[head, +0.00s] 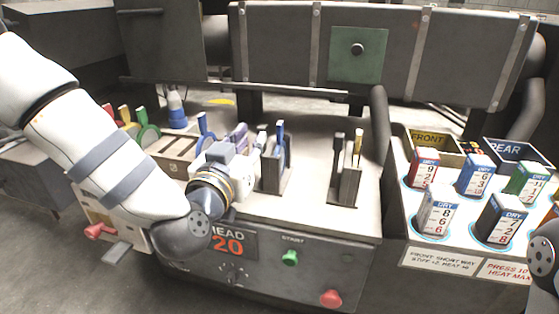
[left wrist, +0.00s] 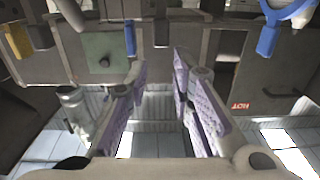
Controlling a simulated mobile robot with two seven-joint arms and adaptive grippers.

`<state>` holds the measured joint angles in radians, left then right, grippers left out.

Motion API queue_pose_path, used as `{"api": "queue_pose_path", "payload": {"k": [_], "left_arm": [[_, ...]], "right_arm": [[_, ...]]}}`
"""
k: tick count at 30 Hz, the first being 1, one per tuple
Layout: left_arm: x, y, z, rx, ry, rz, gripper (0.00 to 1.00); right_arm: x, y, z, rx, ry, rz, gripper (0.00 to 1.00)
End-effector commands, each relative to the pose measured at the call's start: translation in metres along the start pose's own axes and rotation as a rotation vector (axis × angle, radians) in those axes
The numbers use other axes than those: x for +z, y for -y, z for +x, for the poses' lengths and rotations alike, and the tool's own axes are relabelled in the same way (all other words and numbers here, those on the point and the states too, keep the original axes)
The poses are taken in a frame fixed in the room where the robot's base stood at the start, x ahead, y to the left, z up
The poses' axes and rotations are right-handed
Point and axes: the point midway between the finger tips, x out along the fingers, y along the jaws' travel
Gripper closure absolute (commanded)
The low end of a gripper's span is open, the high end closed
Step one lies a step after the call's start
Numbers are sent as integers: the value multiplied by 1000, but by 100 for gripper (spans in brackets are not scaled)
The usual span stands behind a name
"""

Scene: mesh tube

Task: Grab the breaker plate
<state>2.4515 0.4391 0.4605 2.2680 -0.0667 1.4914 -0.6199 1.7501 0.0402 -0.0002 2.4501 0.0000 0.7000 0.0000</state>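My left gripper (head: 246,140) is over the bench, among the slotted holders in the middle. In the left wrist view its two purple-padded fingers (left wrist: 162,95) stand apart with nothing between them. Just right of it, a blue-edged disc (head: 281,145) stands upright in a grey holder. Another holder (head: 345,183) with dark and yellow upright pieces is farther right. Upright discs with green, yellow and red tabs (head: 145,130) stand at the left, partly behind my arm. I cannot tell which piece is the breaker plate. My right gripper is not visible.
A large dark barrel with a green plate (head: 358,55) runs behind. Bare bench top lies around the holders.

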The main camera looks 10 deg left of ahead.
Motion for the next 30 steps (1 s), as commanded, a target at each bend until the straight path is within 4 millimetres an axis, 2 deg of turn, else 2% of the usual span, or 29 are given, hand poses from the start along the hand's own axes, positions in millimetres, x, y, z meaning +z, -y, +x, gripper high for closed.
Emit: {"api": "queue_pose_path", "payload": {"k": [1,6,11,15,21,22,24,25,30], "left_arm": [[5,1,11,-2,5,-1,78],[7,0,33,-1,8,0,78],[20,2,63,-2,12,-1,78],[16,1,81,0,9,0,78],[14,1,82,1,6,0,78],[14,1,82,1,6,0,81],[14,1,82,1,6,0,96],[14,1,82,1,6,0,100],[14,1,82,1,7,0,100]], "right_arm": [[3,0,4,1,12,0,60],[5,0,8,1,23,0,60],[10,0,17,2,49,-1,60],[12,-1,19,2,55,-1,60],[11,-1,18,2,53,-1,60],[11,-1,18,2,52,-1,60],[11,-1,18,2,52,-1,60],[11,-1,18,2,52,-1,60],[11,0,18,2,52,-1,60]]}}
